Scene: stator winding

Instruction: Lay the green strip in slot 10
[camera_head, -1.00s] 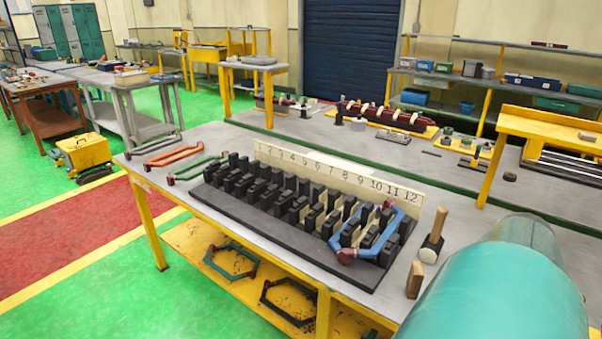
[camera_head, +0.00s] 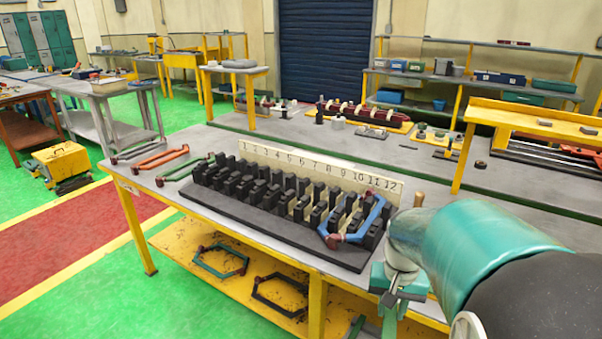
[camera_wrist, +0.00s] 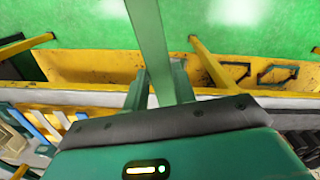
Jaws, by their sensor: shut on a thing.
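In the wrist view, a long flat green strip (camera_wrist: 149,35) stands out from between the fingers of my gripper (camera_wrist: 159,88), which is shut on it. In the head view, my gripper (camera_head: 397,292) is low at the right, just off the front right corner of the bench, apart from the slotted block. The black slotted block (camera_head: 268,226) lies on the bench with a cream number board (camera_head: 300,166) behind it. The number 10 is near the board's right end. A blue coil (camera_head: 374,220) sits over the right-hand slots. My arm hides the bench's right end.
Orange and dark green coils lie left of the block on the bench (camera_head: 145,178). More coils are on the yellow lower shelf (camera_head: 190,240). Several white, blue and yellow strips (camera_wrist: 40,125) show at the left of the wrist view. A wooden handle (camera_head: 419,199) stands beside my arm.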

